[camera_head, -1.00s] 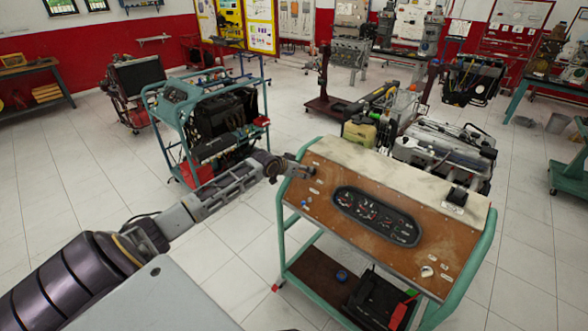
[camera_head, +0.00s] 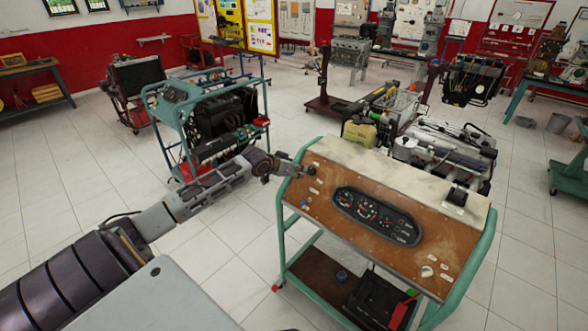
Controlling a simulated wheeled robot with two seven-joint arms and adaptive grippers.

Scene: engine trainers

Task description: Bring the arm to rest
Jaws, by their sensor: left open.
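My left arm comes in from the lower left and reaches toward the instrument panel of the nearest trainer. My left gripper (camera_head: 300,171) is open and small in view, at the upper left edge of the brown panel (camera_head: 330,239). I see nothing held in it. Whether it touches the panel I cannot tell. The panel carries a black gauge cluster (camera_head: 377,214) in its middle and small switches near its edges. My right gripper is not in view.
The trainer's green frame (camera_head: 283,235) stands on the floor, with a black battery-like box (camera_head: 375,301) on its lower shelf. Another engine trainer (camera_head: 225,120) stands behind my arm. An engine (camera_head: 445,150) stands behind the panel. Tiled floor is free at the left.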

